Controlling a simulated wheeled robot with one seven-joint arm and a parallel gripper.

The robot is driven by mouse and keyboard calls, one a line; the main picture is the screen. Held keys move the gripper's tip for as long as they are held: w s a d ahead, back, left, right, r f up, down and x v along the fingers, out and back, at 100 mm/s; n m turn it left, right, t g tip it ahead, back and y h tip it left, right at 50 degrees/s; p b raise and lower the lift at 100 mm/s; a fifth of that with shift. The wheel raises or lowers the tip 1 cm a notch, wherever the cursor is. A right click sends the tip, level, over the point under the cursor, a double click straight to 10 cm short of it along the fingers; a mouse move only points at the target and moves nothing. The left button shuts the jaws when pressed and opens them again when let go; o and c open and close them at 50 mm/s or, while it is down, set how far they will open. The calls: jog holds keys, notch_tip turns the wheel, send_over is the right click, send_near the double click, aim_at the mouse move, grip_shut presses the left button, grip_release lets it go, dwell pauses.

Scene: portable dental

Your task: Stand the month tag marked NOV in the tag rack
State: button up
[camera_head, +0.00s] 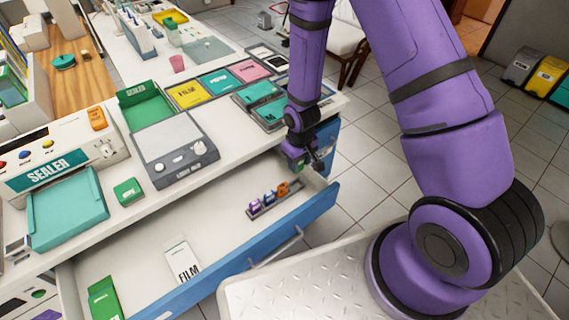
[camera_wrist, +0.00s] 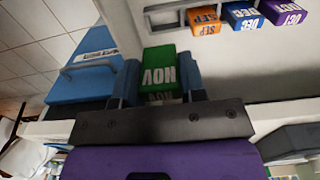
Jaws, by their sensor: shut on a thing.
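The green month tag marked NOV (camera_wrist: 160,68) is between the two fingers of my gripper (camera_wrist: 160,84), its lettering upside down in the wrist view. In the head view my gripper (camera_head: 303,160) is above the open drawer, near its right end. The tag rack (camera_head: 264,210) lies on the drawer floor, a little below and left of my gripper. It holds the orange SEP tag (camera_wrist: 205,20), the blue DEC tag (camera_wrist: 241,16) and the purple OCT tag (camera_wrist: 283,12). A bare end of the rack (camera_wrist: 152,22) shows beside the SEP tag, and NOV is apart from it.
The blue-fronted drawer (camera_head: 255,262) is open, with a white FILM box (camera_head: 182,262) and a green box (camera_head: 104,298) in it. The counter above holds a grey scale-like device (camera_head: 172,148), a teal tray (camera_head: 65,212) and coloured film packs (camera_head: 187,95). Drawer floor around the rack is clear.

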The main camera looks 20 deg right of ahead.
jog(key=shift+w+a+f, duration=0.1)
jog(key=shift+a+f, duration=0.1)
jog(key=shift+f, duration=0.3)
jog(key=shift+w+a+f, duration=0.1)
jog(key=shift+a+f, duration=0.1)
jog(key=shift+f, duration=3.6)
jog(key=shift+s+f, duration=0.15)
jog(key=shift+f, duration=0.05)
jog(key=o, duration=1)
jog(key=shift+r, duration=0.1)
notch_tip(320, 180, up, 11)
jog(key=shift+f, duration=0.2)
jog(key=shift+d, duration=0.1)
